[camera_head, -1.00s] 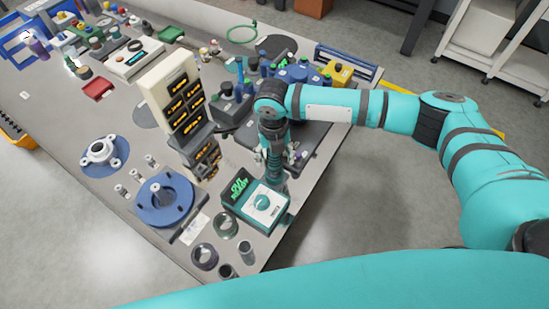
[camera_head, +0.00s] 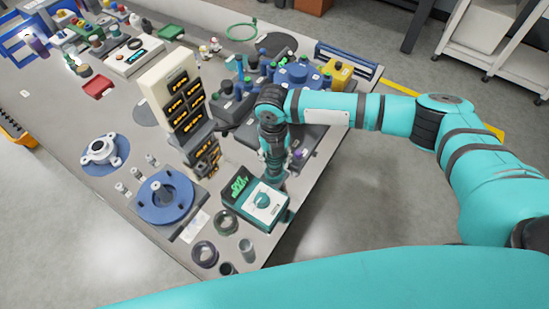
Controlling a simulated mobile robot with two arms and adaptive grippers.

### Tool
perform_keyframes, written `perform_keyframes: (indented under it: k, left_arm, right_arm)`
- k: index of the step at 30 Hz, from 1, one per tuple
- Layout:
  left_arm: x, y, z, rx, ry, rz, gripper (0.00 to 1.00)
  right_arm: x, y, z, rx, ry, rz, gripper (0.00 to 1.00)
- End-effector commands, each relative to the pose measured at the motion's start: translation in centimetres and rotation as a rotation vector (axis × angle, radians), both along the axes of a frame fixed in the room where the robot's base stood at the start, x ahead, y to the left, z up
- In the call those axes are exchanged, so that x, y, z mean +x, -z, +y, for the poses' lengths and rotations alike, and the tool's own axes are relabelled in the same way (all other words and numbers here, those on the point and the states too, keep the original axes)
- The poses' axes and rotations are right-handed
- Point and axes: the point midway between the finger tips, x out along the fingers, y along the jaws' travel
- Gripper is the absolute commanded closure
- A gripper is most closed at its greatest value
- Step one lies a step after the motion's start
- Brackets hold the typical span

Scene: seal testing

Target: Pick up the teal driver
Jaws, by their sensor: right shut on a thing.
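My right gripper (camera_head: 274,160) points down over the table, just behind the teal-and-white tester box (camera_head: 265,203). It is shut on a slim teal piece, which I take to be the teal driver (camera_head: 277,182). Only a small part of the driver shows below the fingers. The box hides its lower end, so I cannot tell whether it touches the table. My left gripper is not in view.
A tall cream display stand (camera_head: 168,78) rises left of my gripper. A blue flanged disc (camera_head: 165,198) and dark rings (camera_head: 204,254) lie near the front edge. Blue and yellow fixtures (camera_head: 337,75) stand behind. Open floor lies right of the table.

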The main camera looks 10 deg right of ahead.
Motion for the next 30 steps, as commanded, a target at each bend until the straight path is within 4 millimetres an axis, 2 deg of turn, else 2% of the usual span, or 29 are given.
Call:
perform_keyframes:
  k: [5,8,21,25,30]
  left_arm:
    - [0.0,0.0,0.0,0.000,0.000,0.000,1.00]
    - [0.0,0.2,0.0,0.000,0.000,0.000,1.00]
    - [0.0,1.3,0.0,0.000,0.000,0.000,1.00]
    - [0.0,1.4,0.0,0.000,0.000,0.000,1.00]
    - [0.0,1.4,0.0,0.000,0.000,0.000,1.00]
  right_arm:
    - [0.1,-0.3,0.0,0.002,0.001,-0.003,1.00]
    - [0.2,-1.2,0.0,0.002,0.002,-0.004,1.00]
    - [0.1,-8.9,0.0,0.003,0.000,-0.004,1.00]
    - [0.1,-9.9,0.0,0.001,0.000,-0.003,1.00]
    - [0.1,-10.2,0.0,0.001,0.001,-0.002,1.00]
